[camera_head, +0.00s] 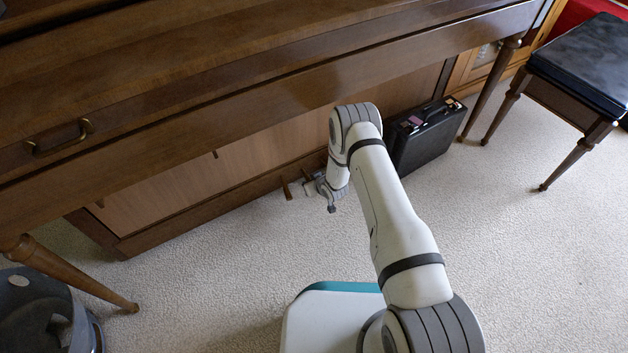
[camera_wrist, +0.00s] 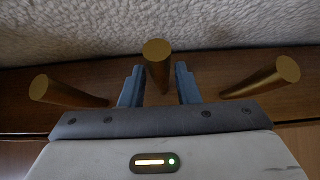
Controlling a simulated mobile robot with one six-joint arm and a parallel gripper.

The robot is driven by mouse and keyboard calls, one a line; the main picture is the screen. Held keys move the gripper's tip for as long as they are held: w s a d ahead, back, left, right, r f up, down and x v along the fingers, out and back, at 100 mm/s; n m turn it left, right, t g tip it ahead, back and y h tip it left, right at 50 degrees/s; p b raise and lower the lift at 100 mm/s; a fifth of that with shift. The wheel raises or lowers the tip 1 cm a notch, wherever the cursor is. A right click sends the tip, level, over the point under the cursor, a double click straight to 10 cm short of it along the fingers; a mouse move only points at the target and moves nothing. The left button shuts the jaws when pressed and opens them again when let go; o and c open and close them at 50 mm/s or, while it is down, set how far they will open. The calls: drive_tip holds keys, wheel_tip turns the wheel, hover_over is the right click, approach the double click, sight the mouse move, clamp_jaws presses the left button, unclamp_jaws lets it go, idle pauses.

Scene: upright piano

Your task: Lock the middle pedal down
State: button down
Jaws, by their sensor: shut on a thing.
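Three round brass pedals stick out from the piano's wooden base in the wrist view. The middle pedal (camera_wrist: 156,62) stands between the left pedal (camera_wrist: 70,94) and the right pedal (camera_wrist: 255,85) of that picture. My gripper (camera_wrist: 159,84) has one grey-blue finger on each side of the middle pedal and is shut on it; the contact itself is hard to see. In the head view my gripper (camera_head: 304,189) is low at the piano's base, and my arm hides part of the pedal area. One pedal (camera_head: 287,191) shows beside it.
The piano's keyboard shelf (camera_head: 250,95) overhangs the pedals. A black case (camera_head: 425,138) stands on the carpet to the right of my arm. A dark bench (camera_head: 585,65) is at far right, and a piano leg (camera_head: 75,275) is at left. Carpet in front is open.

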drive_tip(key=shift+d+f, duration=0.25)
drive_tip(key=shift+d, duration=0.05)
drive_tip(key=c, duration=1.3)
unclamp_jaws()
drive_tip(key=shift+s, duration=0.1)
drive_tip(key=shift+o, duration=1.1)
drive_tip(key=shift+a, duration=0.1)
drive_tip(key=p+v, duration=0.4)
drive_tip(key=v, duration=0.3)
drive_tip(key=shift+s+r, duration=0.2)
drive_tip(key=shift+r, duration=0.1)
